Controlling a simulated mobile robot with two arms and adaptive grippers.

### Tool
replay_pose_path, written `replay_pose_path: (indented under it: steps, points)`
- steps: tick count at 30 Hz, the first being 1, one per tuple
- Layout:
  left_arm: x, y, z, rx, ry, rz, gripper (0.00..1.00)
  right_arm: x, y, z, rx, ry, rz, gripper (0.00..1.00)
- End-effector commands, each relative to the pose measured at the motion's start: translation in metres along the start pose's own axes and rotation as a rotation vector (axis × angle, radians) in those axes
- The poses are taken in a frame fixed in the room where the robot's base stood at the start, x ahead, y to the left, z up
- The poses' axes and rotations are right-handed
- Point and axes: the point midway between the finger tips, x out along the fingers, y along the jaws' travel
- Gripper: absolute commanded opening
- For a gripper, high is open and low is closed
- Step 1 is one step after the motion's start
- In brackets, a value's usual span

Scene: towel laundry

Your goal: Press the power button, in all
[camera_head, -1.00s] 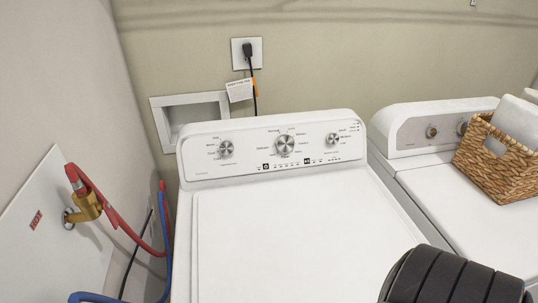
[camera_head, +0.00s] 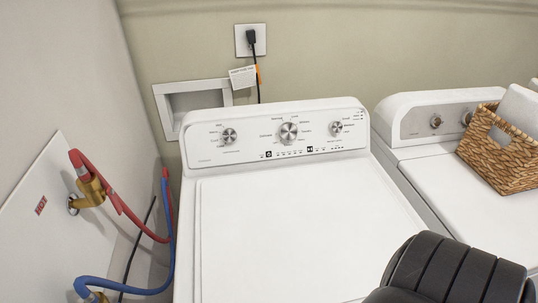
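The white washer (camera_head: 300,230) stands in the middle with its lid shut. Its control panel (camera_head: 210,155) at the back has three round knobs: a left knob (camera_head: 229,136), a larger middle knob (camera_head: 289,131) and a right knob (camera_head: 336,127). Below the middle knob is a row of small dark marks with two black square buttons, a left one (camera_head: 269,155) and a right one (camera_head: 310,150). Their labels are too small to read, so I cannot tell which is the power button. Neither gripper shows; only a dark ribbed part, likely of my own arm, shows at the lower right.
A second white machine (camera_head: 450,185) stands to the right, bearing a wicker basket (camera_head: 490,155) with light cloth. Red (camera_head: 120,200) and blue (camera_head: 135,290) hoses hang at the left by the wall. A plugged cord (camera_head: 257,75) runs down behind the washer. The washer's top is clear.

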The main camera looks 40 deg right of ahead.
Motion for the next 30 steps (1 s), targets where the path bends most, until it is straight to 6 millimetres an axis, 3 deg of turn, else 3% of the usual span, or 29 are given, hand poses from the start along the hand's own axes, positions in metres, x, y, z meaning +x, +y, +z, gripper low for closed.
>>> replay_pose_path:
  steps: [15,30]
  points:
    - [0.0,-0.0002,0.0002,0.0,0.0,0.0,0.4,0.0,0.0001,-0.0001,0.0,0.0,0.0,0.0]
    - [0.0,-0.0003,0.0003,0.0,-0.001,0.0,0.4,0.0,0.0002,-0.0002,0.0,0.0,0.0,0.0]
